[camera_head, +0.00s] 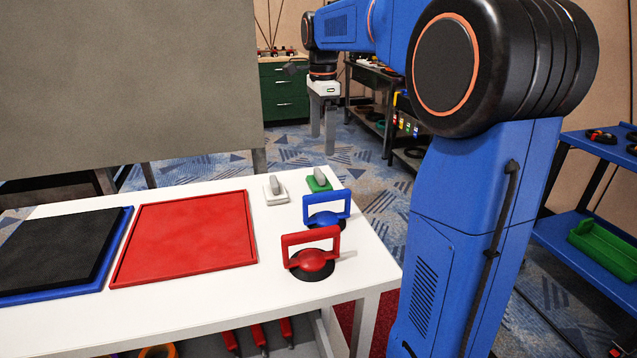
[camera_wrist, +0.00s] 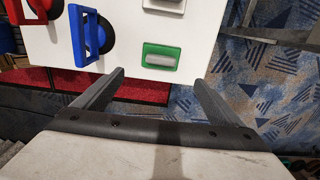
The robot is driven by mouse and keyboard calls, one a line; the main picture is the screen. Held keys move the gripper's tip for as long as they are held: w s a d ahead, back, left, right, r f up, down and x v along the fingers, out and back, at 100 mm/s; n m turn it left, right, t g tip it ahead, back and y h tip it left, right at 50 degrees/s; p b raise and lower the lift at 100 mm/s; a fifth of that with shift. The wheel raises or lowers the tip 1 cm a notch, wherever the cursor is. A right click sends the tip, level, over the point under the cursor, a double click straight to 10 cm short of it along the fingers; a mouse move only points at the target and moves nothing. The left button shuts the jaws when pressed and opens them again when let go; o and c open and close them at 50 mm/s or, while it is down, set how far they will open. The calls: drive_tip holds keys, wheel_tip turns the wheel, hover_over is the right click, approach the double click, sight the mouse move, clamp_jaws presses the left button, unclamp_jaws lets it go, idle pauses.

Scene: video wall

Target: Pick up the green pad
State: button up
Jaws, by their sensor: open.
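The green pad (camera_head: 319,182) is a small green square with a grey handle on top. It sits at the far right end of the white table, next to a similar white pad (camera_head: 276,192). In the wrist view the green pad (camera_wrist: 160,57) lies just beyond and between the fingertips, near the table edge. The white pad (camera_wrist: 165,5) is behind it at the top. My gripper (camera_head: 323,131) is open and empty, above and beyond the table's far end, fingers pointing down. In the wrist view its two fingers (camera_wrist: 160,80) are spread wide apart.
A blue-handled suction cup (camera_head: 326,212) and a red-handled one (camera_head: 311,254) stand nearer on the white table (camera_head: 200,306). A red tray (camera_head: 185,238) and a black panel in a blue tray (camera_head: 60,250) lie left. A large grey panel (camera_head: 130,80) stands behind.

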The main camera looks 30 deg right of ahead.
sight(319, 172)
wheel_tip(319, 172, down, 7)
drive_tip(key=shift+r, duration=0.2)
drive_tip(key=shift+w+a+f, duration=0.1)
drive_tip(key=shift+a+f, duration=0.1)
drive_tip(key=shift+f, duration=1.1)
drive_tip(key=shift+w+a+f, duration=0.1)
drive_tip(key=shift+a+f, duration=0.05)
drive_tip(key=shift+f, duration=1.15)
drive_tip(key=shift+s, duration=0.1)
drive_tip(key=c, duration=1.1)
